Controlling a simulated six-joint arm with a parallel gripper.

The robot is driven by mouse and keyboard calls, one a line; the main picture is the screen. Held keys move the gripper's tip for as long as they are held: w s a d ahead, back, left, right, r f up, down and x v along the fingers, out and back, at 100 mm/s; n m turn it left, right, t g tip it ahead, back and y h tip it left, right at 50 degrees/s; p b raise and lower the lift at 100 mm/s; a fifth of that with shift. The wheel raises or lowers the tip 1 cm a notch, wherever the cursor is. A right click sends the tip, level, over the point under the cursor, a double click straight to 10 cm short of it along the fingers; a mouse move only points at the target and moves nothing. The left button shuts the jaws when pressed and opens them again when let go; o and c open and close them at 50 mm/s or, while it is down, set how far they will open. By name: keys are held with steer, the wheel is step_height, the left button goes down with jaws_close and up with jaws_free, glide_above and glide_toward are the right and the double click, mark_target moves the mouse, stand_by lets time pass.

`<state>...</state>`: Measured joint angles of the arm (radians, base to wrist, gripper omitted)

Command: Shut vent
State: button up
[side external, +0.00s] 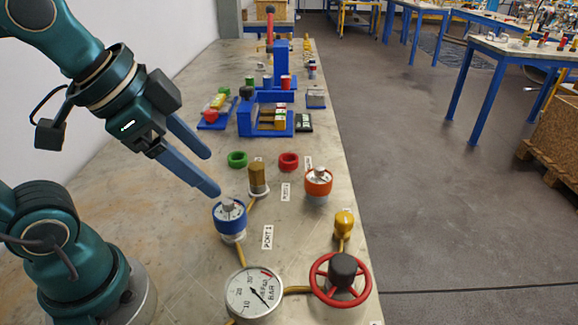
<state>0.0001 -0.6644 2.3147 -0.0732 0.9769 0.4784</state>
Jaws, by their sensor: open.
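My gripper (211,172) is open and empty, its two blue fingers pointing down and right. The lower fingertip is just above and left of a blue-collared round fitting (230,219) with a pale top and a grey knob; I cannot tell whether they touch. An orange-collared fitting (318,184) of like form stands to the right. A brass cylinder (258,178) stands between them. A red handwheel (322,291) with a dark hub is at the front right, and a yellow knob (344,222) is behind it. No readable label shows which part is the vent.
A round pressure gauge (253,293) sits at the front, joined by yellow pipes to the fittings. A green ring (238,159) and a red ring (289,161) lie behind. A blue rack (266,118) with small items stands farther back. The bench is bare at left.

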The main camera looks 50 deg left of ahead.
steer(key=w+d+r+m+g+h, duration=0.1)
steer(key=w+d+r+m, duration=0.25)
steer(key=w+m, duration=0.3)
steer(key=m+g+h, duration=0.3)
steer(key=m+g, duration=0.2)
steer(key=m, duration=0.1)
glide_above(343, 216)
steer(key=a, duration=0.2)
step_height(343, 216, down, 15)
steer(key=shift+x, duration=2.55)
steer(key=shift+a, duration=0.15)
jaws_close()
